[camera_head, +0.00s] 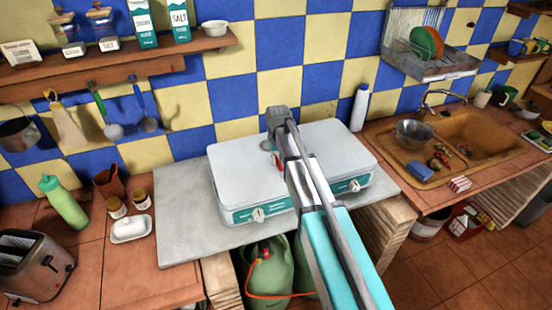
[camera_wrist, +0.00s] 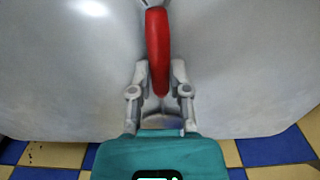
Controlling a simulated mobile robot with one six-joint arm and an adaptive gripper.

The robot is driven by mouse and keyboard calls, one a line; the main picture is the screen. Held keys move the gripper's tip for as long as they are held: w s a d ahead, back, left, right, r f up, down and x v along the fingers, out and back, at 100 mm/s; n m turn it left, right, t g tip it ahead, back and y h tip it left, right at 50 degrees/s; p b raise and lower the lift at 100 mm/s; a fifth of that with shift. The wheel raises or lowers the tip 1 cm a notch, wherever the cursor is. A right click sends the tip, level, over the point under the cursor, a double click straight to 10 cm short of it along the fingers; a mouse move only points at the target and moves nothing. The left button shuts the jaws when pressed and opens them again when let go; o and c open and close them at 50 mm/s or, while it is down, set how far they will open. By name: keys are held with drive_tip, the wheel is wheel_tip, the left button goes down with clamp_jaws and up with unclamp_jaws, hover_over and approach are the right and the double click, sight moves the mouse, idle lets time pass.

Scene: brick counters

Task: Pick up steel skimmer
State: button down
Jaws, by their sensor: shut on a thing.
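My gripper (camera_wrist: 160,78) is shut on a curved red handle (camera_wrist: 158,45), which stands between its two fingers in the wrist view. A little of the same red (camera_head: 278,163) shows beside my arm over the cooker in the head view. The far end of the handle is out of sight, so I cannot tell from its shape whether it belongs to the steel skimmer. A blue-handled utensil (camera_head: 140,98) and a green-handled one (camera_head: 97,98) with grey heads hang on the wall at the left.
The white cooker (camera_head: 235,170) lies below my gripper on a grey slab. A green bottle (camera_head: 62,205), toaster (camera_head: 35,265) and butter dish (camera_head: 131,229) stand at the left. A white bottle (camera_head: 360,108) is behind right. The sink (camera_head: 480,135) is at the right. The slab's left part is clear.

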drive_tip(key=shift+r, duration=0.15)
drive_tip(key=shift+r+p, duration=0.95)
drive_tip(key=shift+p, duration=0.1)
drive_tip(key=s+d+r+p, duration=0.2)
drive_tip(key=s+r+p, duration=0.8)
drive_tip(key=s, duration=0.3)
drive_tip(key=shift+s+d+r+p, duration=0.2)
drive_tip(key=shift+s+r+p, duration=0.2)
drive_tip(key=shift+w, duration=0.15)
idle(0.4)
